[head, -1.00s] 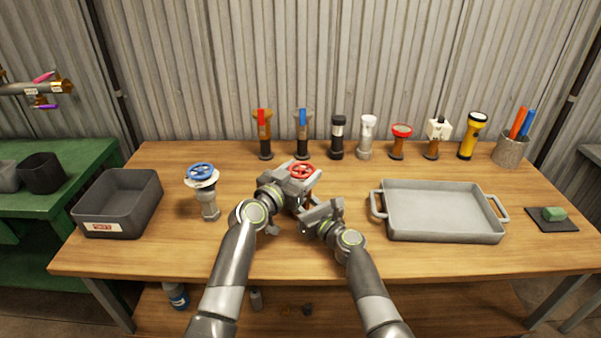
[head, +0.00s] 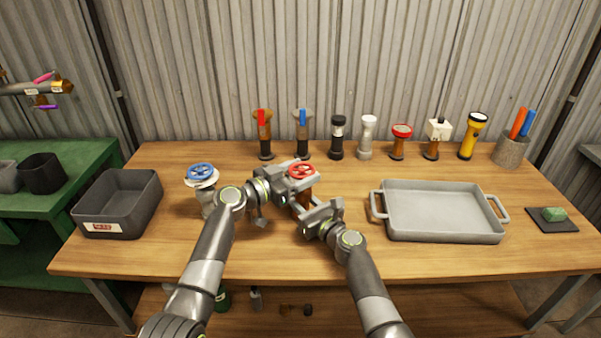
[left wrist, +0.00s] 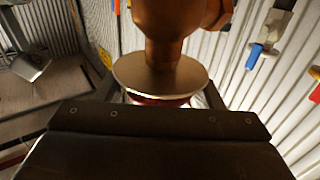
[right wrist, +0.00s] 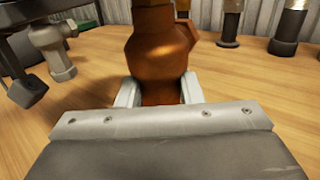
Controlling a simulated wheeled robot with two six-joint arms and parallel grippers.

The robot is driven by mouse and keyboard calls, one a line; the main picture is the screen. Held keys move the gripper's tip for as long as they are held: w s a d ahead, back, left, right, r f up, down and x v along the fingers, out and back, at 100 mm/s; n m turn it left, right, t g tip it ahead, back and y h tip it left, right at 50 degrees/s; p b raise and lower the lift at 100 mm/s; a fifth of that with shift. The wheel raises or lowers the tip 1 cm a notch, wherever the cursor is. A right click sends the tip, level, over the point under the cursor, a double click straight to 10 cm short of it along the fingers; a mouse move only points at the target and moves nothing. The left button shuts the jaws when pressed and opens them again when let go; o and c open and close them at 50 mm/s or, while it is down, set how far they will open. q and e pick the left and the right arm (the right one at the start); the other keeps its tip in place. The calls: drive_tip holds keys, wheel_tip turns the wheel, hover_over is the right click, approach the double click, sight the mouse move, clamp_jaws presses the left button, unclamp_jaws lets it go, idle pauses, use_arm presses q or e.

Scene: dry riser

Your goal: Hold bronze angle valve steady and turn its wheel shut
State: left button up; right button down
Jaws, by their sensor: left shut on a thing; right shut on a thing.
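The bronze angle valve stands at the middle of the bench, mostly hidden by my grippers in the head view; its brown body fills the centre of the right wrist view (right wrist: 160,55). Its red wheel (head: 302,171) is on top. My left gripper (head: 298,177) is shut on the red wheel from the left. In the left wrist view a thin edge of the red wheel (left wrist: 160,101) shows beside a pale disc (left wrist: 160,75) and the bronze body. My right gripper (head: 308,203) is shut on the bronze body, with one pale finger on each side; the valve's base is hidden.
A blue-wheeled valve (head: 201,174) stands close to my left arm, beside a dark grey bin (head: 118,200). Several valves and torches line the back. A grey tray (head: 440,234) lies to the right, then a green block (head: 553,213) on a dark mat. The front right bench is clear.

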use_arm(q)
drive_tip(key=o, duration=1)
drive_tip(key=shift+c, duration=0.2)
drive_tip(key=shift+a, duration=0.1)
drive_tip(key=v, duration=1.2)
use_arm(e)
drive_tip(key=c, duration=0.9)
unclamp_jaws()
